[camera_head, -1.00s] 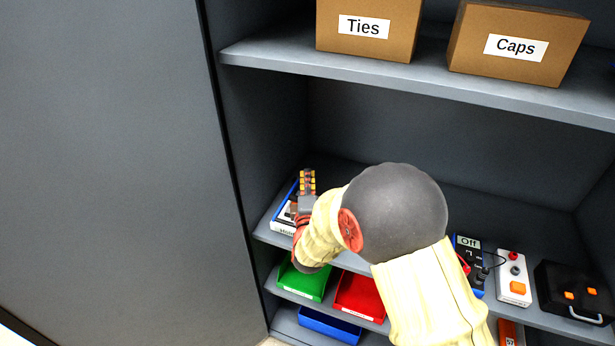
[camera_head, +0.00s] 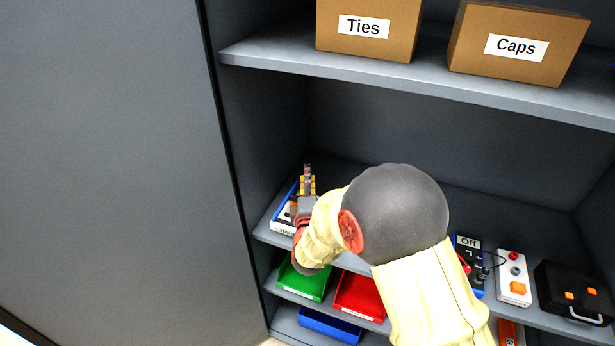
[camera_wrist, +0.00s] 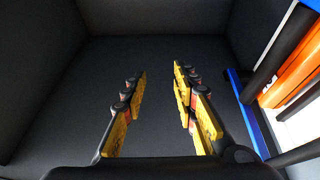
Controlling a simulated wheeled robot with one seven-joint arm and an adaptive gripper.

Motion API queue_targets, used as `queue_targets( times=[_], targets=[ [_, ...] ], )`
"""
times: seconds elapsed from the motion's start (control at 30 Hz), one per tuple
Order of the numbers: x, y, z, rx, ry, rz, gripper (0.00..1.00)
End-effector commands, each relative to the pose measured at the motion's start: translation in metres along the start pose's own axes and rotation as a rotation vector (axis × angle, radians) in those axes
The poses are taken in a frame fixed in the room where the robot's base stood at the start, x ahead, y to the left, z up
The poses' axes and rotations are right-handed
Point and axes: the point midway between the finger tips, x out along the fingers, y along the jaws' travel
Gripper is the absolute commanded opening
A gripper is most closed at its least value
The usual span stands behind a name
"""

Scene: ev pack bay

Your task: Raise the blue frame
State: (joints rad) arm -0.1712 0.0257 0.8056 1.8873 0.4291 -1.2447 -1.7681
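A blue strip, likely the blue frame (camera_head: 286,203), edges a white-fronted item at the left end of the middle shelf, partly hidden by my gripper. In the wrist view a blue edge (camera_wrist: 243,108) runs along the right side, beside white, orange and black parts. My gripper (camera_head: 308,176) is above and just right of the blue strip in the head view. In the wrist view my gripper (camera_wrist: 160,80) has its yellow-padded fingers apart, with only dark shelf surface visible between them. The blue edge lies outside the fingers, to their right.
The cabinet's left wall (camera_head: 240,130) is close to my gripper. Green (camera_head: 305,279), red (camera_head: 361,297) and blue (camera_head: 330,325) bins sit below. A meter (camera_head: 468,258), a switch box (camera_head: 514,279) and a black case (camera_head: 573,292) stand to the right.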

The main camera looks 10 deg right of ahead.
Motion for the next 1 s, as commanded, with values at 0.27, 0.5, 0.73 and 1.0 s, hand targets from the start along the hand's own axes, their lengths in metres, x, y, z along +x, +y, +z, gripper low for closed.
queue_targets(
  times=[0.27,0.5,0.73,1.0],
  targets=[
    [-0.047,0.0,-0.001,0.0,0.003,0.0,0.29],
    [-0.092,0.0,-0.001,0.001,0.002,0.001,0.29],
    [-0.114,0.0,-0.001,0.0,0.001,0.0,0.29],
    [-0.116,-0.001,0.0,0.0,0.0,0.0,0.29]
  ],
)
